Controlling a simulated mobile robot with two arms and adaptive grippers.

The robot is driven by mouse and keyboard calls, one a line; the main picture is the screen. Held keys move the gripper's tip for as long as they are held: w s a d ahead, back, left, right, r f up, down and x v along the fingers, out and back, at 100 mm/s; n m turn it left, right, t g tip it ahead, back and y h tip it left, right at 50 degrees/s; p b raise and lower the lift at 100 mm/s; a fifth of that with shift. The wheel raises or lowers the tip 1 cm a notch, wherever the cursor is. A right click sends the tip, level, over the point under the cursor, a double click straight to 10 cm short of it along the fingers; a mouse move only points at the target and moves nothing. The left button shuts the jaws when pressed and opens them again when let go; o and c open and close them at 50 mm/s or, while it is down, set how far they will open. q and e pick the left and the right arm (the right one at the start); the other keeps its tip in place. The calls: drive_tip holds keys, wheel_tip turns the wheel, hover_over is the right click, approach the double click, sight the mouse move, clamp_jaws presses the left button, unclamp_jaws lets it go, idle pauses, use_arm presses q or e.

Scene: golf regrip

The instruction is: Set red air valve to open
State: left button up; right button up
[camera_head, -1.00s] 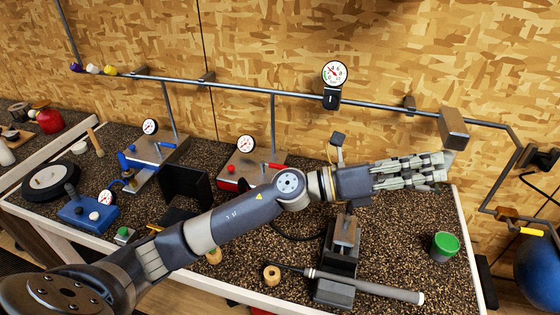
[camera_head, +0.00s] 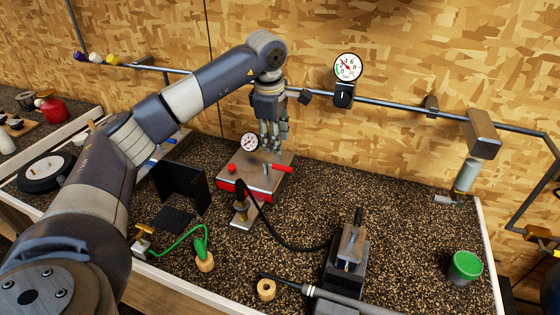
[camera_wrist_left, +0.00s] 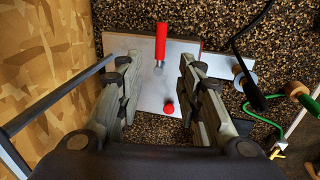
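The red air valve's lever (camera_head: 279,168) has a red handle and sits on a metal-topped red box (camera_head: 228,185). In the left wrist view the red handle (camera_wrist_left: 161,42) points up in the picture, past the fingertips, and a red knob (camera_wrist_left: 168,107) sits on the plate between the fingers. My left gripper (camera_head: 270,147) points down above the back of the box. Its fingers (camera_wrist_left: 155,75) are spread apart with nothing between them, and they are apart from the handle. My right gripper is not in view.
A gauge (camera_head: 249,142) stands at the box's back left. A pipe (camera_head: 400,105) crosses the wall behind.

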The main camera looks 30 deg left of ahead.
sight(279, 166)
use_arm(q)
drive_tip(key=f, duration=0.3)
drive_tip(key=w+f+p, duration=0.1)
drive_tip(key=f, duration=0.2)
drive_tip(key=f+p, duration=0.1)
drive_tip(key=f, duration=0.2)
drive_tip(key=shift+w+a+f, duration=0.15)
drive_tip(key=shift+w+f, duration=0.05)
drive_tip(key=shift+w, duration=0.2)
clamp_jaws()
